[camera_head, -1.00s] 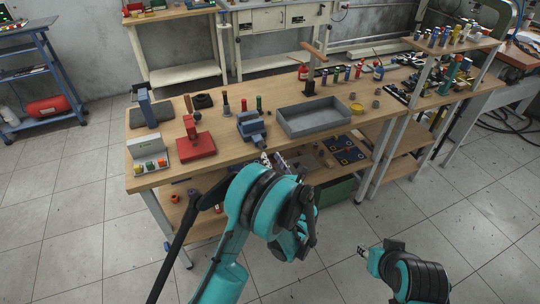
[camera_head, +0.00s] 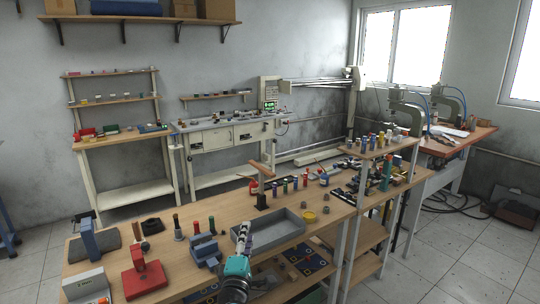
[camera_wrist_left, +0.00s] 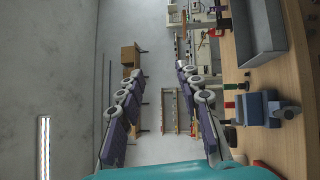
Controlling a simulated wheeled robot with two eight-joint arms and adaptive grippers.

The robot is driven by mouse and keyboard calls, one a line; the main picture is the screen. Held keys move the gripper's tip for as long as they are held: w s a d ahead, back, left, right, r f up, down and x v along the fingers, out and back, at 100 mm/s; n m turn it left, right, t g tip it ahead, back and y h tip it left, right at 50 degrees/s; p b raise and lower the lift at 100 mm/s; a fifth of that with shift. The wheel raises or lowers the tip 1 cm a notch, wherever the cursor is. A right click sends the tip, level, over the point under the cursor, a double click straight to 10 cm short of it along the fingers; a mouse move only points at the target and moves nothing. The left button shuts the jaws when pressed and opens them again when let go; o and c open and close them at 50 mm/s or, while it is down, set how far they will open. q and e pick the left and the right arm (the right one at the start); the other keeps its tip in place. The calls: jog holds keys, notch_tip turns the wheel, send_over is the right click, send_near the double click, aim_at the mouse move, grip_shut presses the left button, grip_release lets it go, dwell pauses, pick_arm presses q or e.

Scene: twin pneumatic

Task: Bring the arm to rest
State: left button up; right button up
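My left arm, with a teal wrist section, comes up from the bottom middle of the head view. Its gripper (camera_head: 243,238) is at the front edge of the workbench (camera_head: 175,255), just left of the grey tray (camera_head: 273,232). In the left wrist view the two fingers of the gripper (camera_wrist_left: 162,80) stand wide apart with nothing between them. That view is turned sideways, with the bench along its right side. My right arm and gripper are not in view.
A blue vise (camera_head: 204,250) and a red press-like tool (camera_head: 145,277) stand on the bench left of my gripper. Bottles and small cylinders line the back. Shelves and a cabinet (camera_head: 230,137) stand at the wall.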

pick_arm(q)
jog(key=s+a+f+m+g, duration=0.3)
jog(key=s+f+m+g, duration=0.1)
jog(key=s, duration=0.6)
jog(key=s+a+f+m+g+y, duration=0.1)
jog(key=s+a+f+m+g, duration=0.3)
jog(key=s+f+m, duration=0.2)
jog(key=s+a+f+m+g, duration=0.4)
jog(key=s+m, duration=0.4)
jog(key=s, duration=0.5)
jog(key=shift+s+f, duration=0.4)
jog(key=shift+f, duration=0.2)
